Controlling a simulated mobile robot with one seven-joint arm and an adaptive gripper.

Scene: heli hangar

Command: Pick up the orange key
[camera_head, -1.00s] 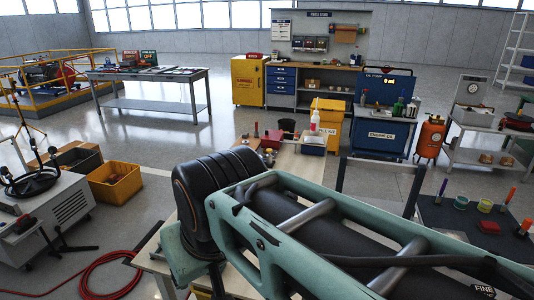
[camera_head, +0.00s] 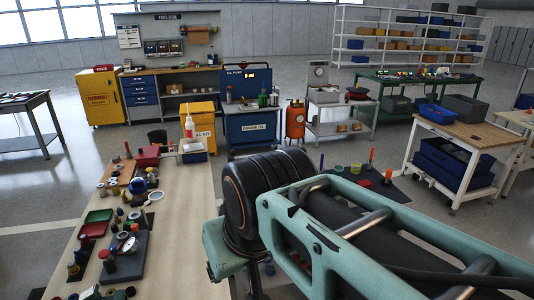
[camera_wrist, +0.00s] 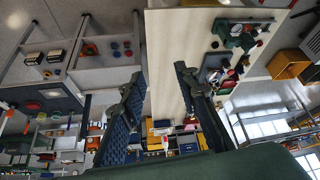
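I cannot pick out an orange key in either view; the small items are too tiny to tell apart. My gripper (camera_wrist: 159,78) is open in the wrist view, with its two dark fingers apart and nothing seen between them. In the head view my arm hides part of the scene at the lower right, and the gripper cannot be made out there. A long light wooden table (camera_head: 178,222) holds many small tools and parts along its left side and far end. The same tabletop seems to show in the wrist view (camera_wrist: 163,50), beyond the fingers.
A red tray (camera_head: 93,229) and a green tray (camera_head: 99,215) lie on the table. Beyond it are a yellow bin (camera_head: 199,120), a blue oil cabinet (camera_head: 251,128) and an orange cylinder (camera_head: 295,122). A wheeled cart (camera_head: 467,135) stands at the right. The table's right half is mostly clear.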

